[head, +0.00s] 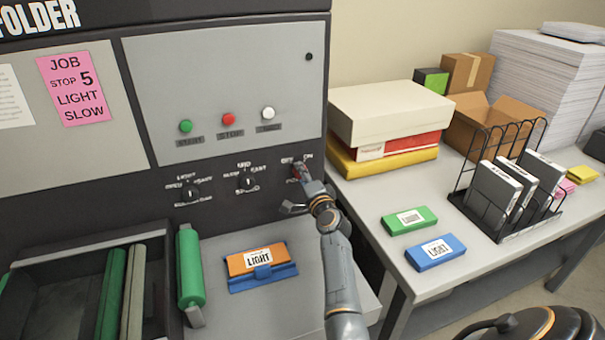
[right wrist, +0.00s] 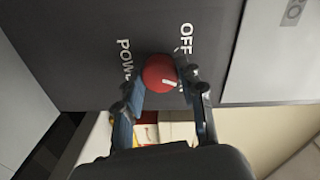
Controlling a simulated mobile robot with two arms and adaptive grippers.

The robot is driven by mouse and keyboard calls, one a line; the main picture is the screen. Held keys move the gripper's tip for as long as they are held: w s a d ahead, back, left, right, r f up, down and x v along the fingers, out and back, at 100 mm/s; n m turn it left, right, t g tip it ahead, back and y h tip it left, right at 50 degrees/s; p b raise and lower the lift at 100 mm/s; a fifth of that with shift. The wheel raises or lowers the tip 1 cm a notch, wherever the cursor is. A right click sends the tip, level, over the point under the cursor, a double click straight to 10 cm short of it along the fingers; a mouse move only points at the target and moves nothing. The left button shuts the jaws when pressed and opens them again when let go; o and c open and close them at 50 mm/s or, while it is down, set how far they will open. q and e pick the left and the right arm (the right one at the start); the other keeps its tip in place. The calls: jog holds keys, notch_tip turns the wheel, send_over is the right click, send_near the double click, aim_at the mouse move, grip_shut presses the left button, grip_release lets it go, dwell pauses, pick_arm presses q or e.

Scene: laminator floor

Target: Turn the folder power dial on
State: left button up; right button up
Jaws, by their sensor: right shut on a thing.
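The red power dial (head: 296,170) is at the right end of the folder's lower dark panel, with OFF and ON labels above it. My right gripper (head: 303,192) is shut on it, one finger on each side. In the right wrist view the red dial (right wrist: 157,72) sits between the fingertips of my right gripper (right wrist: 160,84). A small white mark shows on the dial's lower right part in that view. OFF and part of POWER are readable; a finger mostly covers ON. I cannot tell the dial's exact setting. My left gripper is not in view.
Two black knobs (head: 190,194) (head: 247,183) sit left of the dial. Green, red and white buttons (head: 228,119) are above. An orange block in a blue holder (head: 262,278) lies below. A side table (head: 375,212) at right carries boxes, a wire rack (head: 462,198) and paper.

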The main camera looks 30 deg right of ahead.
jog(key=shift+m+p, duration=0.5)
jog(key=shift+m, duration=1.6)
jog(key=o, duration=1.2)
jog(key=v, duration=0.7)
jog(key=shift+s, duration=0.25)
